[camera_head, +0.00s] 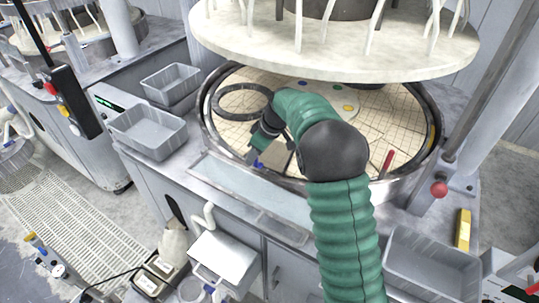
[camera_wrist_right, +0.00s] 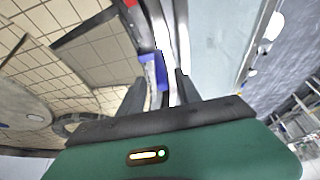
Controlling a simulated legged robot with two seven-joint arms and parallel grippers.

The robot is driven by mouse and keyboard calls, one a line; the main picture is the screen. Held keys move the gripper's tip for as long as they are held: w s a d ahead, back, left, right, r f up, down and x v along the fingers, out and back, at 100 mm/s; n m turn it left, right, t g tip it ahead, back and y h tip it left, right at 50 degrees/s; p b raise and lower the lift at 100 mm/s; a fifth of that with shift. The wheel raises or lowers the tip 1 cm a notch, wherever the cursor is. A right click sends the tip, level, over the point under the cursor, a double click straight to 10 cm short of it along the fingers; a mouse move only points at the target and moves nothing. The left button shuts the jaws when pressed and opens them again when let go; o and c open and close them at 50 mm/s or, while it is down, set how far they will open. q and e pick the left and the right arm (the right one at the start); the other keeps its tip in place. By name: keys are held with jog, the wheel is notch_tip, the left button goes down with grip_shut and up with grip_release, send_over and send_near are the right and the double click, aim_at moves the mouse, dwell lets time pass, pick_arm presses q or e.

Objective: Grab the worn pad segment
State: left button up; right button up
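The round platen (camera_head: 215,140) carries cream pad segments with a grid of grooves. One plain grey-brown patch (camera_head: 277,158) near its front edge has no clear grid and looks like the worn segment. In the right wrist view the patch (camera_wrist_right: 108,52) has a dark border and lies up and left of the fingers. A blue tab (camera_wrist_right: 154,70) shows at the platen's edge, just beyond the fingertips. My right gripper (camera_head: 254,156) is low over the front left rim. In the wrist view its two dark fingers (camera_wrist_right: 160,82) are apart, with nothing clearly held. My left gripper is out of view.
A large pale upper disc (camera_head: 330,62) hangs over the platen's back. A black ring (camera_head: 243,102) lies on the pad, left. Two grey bins (camera_head: 148,132) stand at left, and another grey bin (camera_head: 432,268) at front right. A red-knobbed lever (camera_head: 439,189) stands right.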

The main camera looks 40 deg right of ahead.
jog(key=shift+d, duration=0.2)
jog(key=shift+d+f, duration=0.1)
jog(key=shift+c, duration=2.6)
jog(key=shift+w+a+r, duration=0.1)
jog(key=shift+a+r, duration=0.1)
jog(key=shift+a, duration=0.6)
grip_shut()
jog(key=shift+d+f, duration=0.1)
jog(key=shift+d, duration=0.5)
jog(key=shift+a, duration=0.1)
jog(key=shift+a, duration=0.25)
jog(key=shift+d, duration=0.2)
